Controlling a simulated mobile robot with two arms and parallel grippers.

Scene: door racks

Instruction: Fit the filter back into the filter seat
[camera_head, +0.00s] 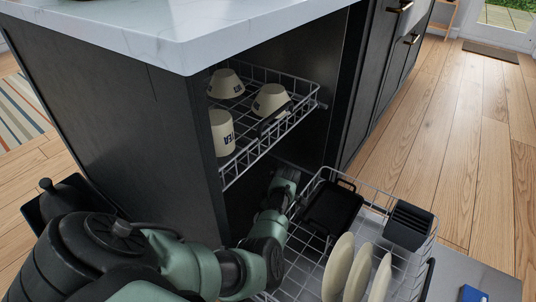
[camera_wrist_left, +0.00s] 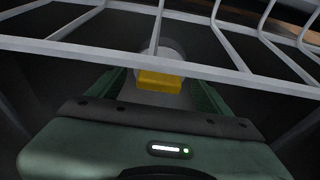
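The filter, a pale grey round part with a yellow block-shaped handle (camera_wrist_left: 160,82), shows in the left wrist view. It lies ahead of my left gripper (camera_wrist_left: 158,88), between the lines of its two green fingers. The fingers stand apart, and a gap seems to show on each side of the handle. A rack wire crosses in front of the filter's upper part. In the head view my left gripper (camera_head: 284,182) reaches low into the dark cabinet under the upper rack; its fingertips and the filter are hidden there. The filter seat cannot be made out. My right gripper is not in view.
The upper wire rack (camera_head: 240,172) holds cups and bowls. The pulled-out lower rack (camera_head: 400,204) holds a black pan (camera_head: 332,208), cream plates (camera_head: 338,266) and a dark basket (camera_head: 409,224). Rack wires run close to my left gripper. A white countertop (camera_head: 180,45) overhangs.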

